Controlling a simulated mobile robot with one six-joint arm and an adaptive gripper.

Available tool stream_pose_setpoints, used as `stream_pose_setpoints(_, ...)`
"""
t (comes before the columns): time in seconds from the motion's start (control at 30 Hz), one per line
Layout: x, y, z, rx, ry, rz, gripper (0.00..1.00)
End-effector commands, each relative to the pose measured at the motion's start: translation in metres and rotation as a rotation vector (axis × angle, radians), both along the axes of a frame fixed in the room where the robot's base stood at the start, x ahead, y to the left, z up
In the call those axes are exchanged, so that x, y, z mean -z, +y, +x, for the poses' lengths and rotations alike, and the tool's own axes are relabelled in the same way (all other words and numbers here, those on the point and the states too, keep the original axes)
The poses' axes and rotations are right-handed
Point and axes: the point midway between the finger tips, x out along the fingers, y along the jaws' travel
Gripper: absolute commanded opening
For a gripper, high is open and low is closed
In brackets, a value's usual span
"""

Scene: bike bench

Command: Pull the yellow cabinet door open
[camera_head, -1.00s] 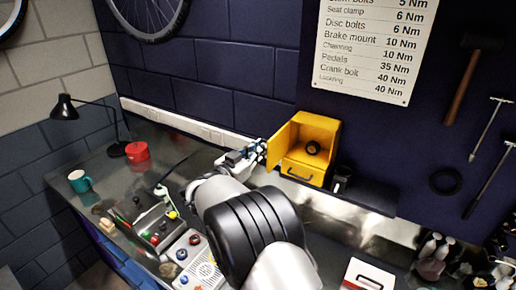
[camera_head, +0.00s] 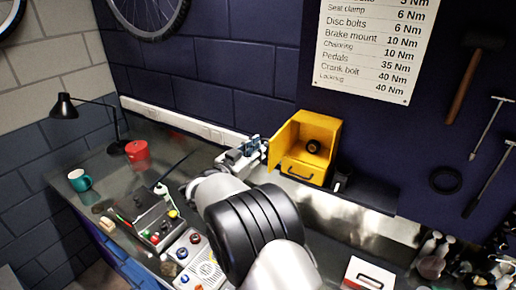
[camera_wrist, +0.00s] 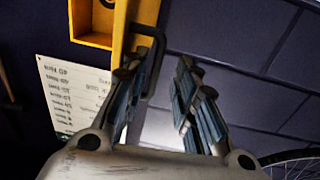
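The yellow cabinet (camera_head: 318,128) stands against the back wall, and its door (camera_head: 283,147) stands swung open to the left. A dark round object (camera_head: 313,146) shows inside the upper compartment. My gripper (camera_head: 258,148) is just left of the door. In the wrist view my gripper (camera_wrist: 162,78) is open, its two blue-padded fingers apart. The door (camera_wrist: 122,32) shows there nearly edge-on, with its black handle (camera_wrist: 156,55) by the left fingertip. The handle reaches into the gap between the fingers, but they are not closed on it. I cannot tell whether the left finger touches it.
Below the compartment is a drawer with a dark handle (camera_head: 299,176). A red pot (camera_head: 138,152), a teal mug (camera_head: 80,180) and a black lamp (camera_head: 64,108) stand at the left. A grey tray of parts (camera_head: 152,222) lies in front. Small bottles (camera_head: 436,256) crowd the right.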

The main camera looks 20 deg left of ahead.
Motion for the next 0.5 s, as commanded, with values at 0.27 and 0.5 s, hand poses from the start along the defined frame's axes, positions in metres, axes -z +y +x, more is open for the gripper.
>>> stream_pose_setpoints(0.27,-0.005,0.003,-0.005,-0.001,-0.007,0.003,0.27)
stream_pose_setpoints(0.5,-0.003,0.019,-0.047,-0.005,-0.004,0.002,0.27)
